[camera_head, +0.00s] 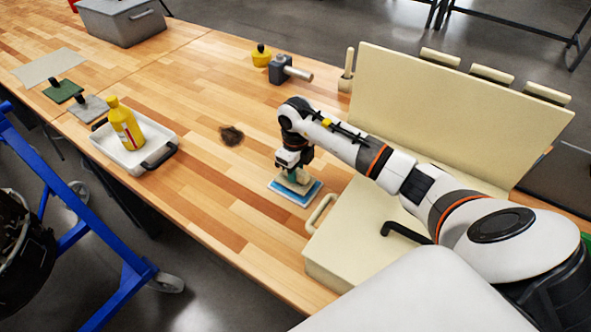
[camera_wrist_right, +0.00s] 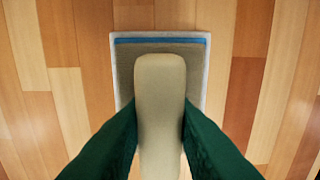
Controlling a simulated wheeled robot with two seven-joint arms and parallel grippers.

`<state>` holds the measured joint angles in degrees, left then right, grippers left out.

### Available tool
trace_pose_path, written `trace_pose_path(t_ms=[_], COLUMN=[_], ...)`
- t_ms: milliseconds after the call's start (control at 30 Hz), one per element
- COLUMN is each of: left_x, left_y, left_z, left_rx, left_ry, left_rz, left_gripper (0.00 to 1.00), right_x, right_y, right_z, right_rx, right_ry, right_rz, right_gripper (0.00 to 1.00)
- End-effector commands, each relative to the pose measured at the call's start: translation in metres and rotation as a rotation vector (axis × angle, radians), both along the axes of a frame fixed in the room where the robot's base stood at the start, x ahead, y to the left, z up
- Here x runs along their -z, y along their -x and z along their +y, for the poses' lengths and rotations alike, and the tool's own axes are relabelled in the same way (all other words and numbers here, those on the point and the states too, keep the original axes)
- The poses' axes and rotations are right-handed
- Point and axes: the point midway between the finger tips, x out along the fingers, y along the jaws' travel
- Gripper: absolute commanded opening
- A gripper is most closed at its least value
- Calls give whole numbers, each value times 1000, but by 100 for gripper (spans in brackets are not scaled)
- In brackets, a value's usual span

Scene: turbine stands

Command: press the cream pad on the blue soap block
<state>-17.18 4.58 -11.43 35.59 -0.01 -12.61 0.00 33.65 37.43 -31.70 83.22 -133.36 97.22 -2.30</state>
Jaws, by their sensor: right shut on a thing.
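The cream pad (camera_head: 290,187) has a raised cream handle (camera_wrist_right: 160,105). My right gripper (camera_head: 293,167) is shut on this handle, with a green finger on each side in the right wrist view. The blue soap block (camera_head: 312,192) lies under the pad, with a pale border around it. In the right wrist view the pad (camera_wrist_right: 124,70) covers most of the block, and a blue strip (camera_wrist_right: 160,41) shows beyond its far edge. I cannot tell whether pad and block touch. My left gripper is not in view.
A dark smudge (camera_head: 231,135) marks the wooden bench left of the block. A white tray (camera_head: 135,158) holds a yellow bottle (camera_head: 124,124). A large open cream box (camera_head: 345,240) stands close at right. The bench between tray and block is mostly clear.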

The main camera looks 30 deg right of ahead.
Motion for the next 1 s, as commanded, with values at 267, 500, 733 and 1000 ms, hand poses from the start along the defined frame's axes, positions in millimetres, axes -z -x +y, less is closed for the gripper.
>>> trace_pose_path(t_ms=[267,500,733,1000], left_x=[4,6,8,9], left_y=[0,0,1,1], left_z=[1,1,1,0], left_rx=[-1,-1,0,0], left_ry=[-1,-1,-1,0], left_rz=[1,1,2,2], left_gripper=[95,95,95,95], right_x=[4,7,9,10], right_y=[0,0,0,0], right_z=[0,0,0,0], right_rx=[0,1,1,1], right_ry=[0,0,0,0], right_rz=[0,-1,-1,0], right_gripper=[5,5,5,5])
